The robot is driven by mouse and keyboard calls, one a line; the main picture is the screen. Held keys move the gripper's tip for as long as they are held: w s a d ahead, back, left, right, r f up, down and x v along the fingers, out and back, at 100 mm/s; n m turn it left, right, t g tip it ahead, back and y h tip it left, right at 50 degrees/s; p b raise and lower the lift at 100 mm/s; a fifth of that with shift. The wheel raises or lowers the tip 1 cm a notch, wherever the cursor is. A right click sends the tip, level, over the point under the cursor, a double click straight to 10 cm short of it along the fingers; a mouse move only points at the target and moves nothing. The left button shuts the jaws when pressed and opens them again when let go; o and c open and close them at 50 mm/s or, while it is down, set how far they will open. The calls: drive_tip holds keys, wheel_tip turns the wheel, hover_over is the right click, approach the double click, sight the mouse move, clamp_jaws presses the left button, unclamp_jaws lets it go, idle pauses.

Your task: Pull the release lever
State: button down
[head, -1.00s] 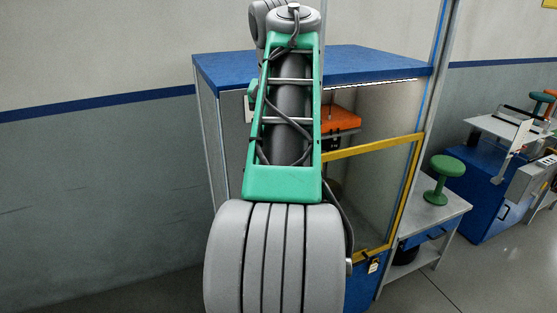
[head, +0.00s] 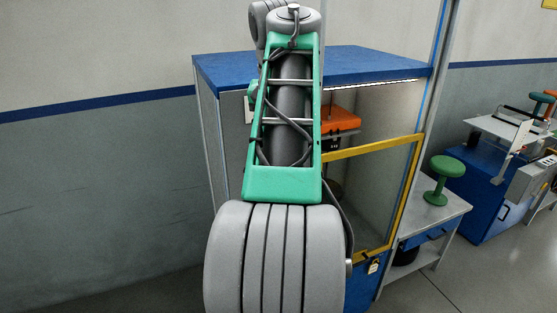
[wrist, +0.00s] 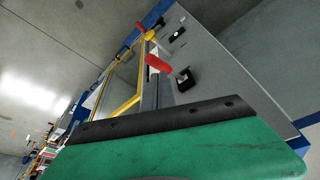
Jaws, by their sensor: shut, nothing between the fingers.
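In the wrist view, a red-handled lever (wrist: 158,63) sticks out from the grey panel beside the yellow frame, just beyond my gripper. A second red handle (wrist: 142,26) shows farther off, at the yellow frame's corner. I cannot tell which of the two is the release lever. My gripper (wrist: 160,122) shows as a wide green body with a black front edge across the lower part of the wrist view. It is shut and empty, and appears apart from both handles. In the head view my own arm hides the gripper and both handles.
A test cabinet (head: 300,62) with a blue top stands ahead, with a yellow-framed door (head: 385,143) and an orange block (head: 341,117) inside. Open floor lies at the lower right.

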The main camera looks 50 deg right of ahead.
idle(0.4)
wheel_tip(320, 180, down, 7)
drive_tip(key=b, duration=0.7)
drive_tip(key=p+v, duration=0.3)
drive_tip(key=d+p+v, duration=0.1)
drive_tip(key=p+v, duration=0.5)
drive_tip(key=v, duration=0.1)
drive_tip(key=shift+s+d+r, duration=0.1)
drive_tip(key=shift+s+d, duration=0.05)
drive_tip(key=shift+d, duration=0.15)
